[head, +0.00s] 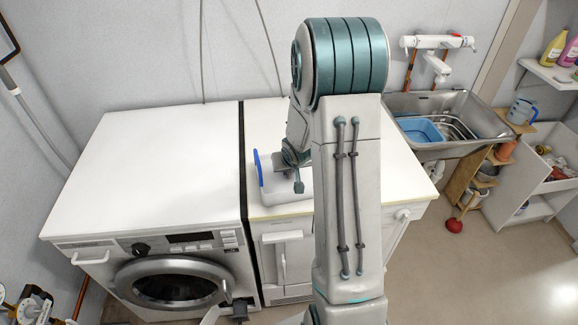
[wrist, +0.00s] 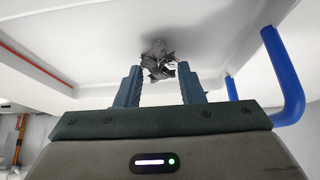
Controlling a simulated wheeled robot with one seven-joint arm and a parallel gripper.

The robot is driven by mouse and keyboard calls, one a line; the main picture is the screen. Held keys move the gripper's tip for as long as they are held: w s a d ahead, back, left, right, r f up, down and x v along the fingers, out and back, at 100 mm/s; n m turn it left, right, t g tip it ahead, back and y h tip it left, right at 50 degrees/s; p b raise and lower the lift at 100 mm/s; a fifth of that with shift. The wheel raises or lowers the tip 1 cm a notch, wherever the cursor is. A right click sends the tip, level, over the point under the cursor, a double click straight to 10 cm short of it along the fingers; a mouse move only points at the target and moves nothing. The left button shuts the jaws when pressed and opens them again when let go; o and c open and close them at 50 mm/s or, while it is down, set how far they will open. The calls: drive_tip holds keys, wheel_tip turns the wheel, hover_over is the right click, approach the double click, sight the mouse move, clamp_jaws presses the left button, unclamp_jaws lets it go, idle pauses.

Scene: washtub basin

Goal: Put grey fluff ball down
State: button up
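The grey fluff ball (wrist: 158,58) shows in the wrist view as a crumpled dark grey clump at the fingertips. My gripper (wrist: 161,72) has its two blue-grey fingers on either side of the clump, with the clump filling most of the narrow gap. Behind it is the white inside of a tub (wrist: 90,45), with soft shadow around the clump; whether they touch is unclear. In the head view my gripper (head: 294,172) reaches down into the white tub (head: 285,195) with a blue handle. The fluff ball cannot be made out there.
The tub stands on a white counter (head: 268,135) beside a washing machine (head: 150,170) with a bare white top. A metal sink (head: 470,105) holding a blue basin (head: 420,128) is at the right. My arm hides much of the counter's right part.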

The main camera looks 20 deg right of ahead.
drive_tip(key=o, duration=0.4)
drive_tip(key=shift+r, duration=0.1)
drive_tip(key=shift+s+r, duration=0.1)
drive_tip(key=shift+r, duration=0.15)
drive_tip(key=s+a+r+g+h+p, duration=0.1)
drive_tip(key=s+a+r+p, duration=0.15)
drive_tip(key=s+r, duration=0.65)
drive_tip(key=s+a+r+p, duration=0.2)
drive_tip(key=s+a+r, duration=0.3)
drive_tip(key=r, duration=0.6)
drive_tip(key=s+a+r, duration=0.1)
drive_tip(key=s, duration=0.3)
drive_tip(key=s+a+r+n+y, duration=0.1)
drive_tip(key=s+a+r, duration=0.1)
drive_tip(key=s, duration=0.2)
drive_tip(key=s+a+r+n+g+y, duration=0.1)
drive_tip(key=s+a, duration=0.1)
drive_tip(key=s, duration=0.2)
drive_tip(key=shift+s+a+r, duration=0.2)
drive_tip(key=shift+s+r, duration=0.05)
drive_tip(key=shift+r, duration=0.1)
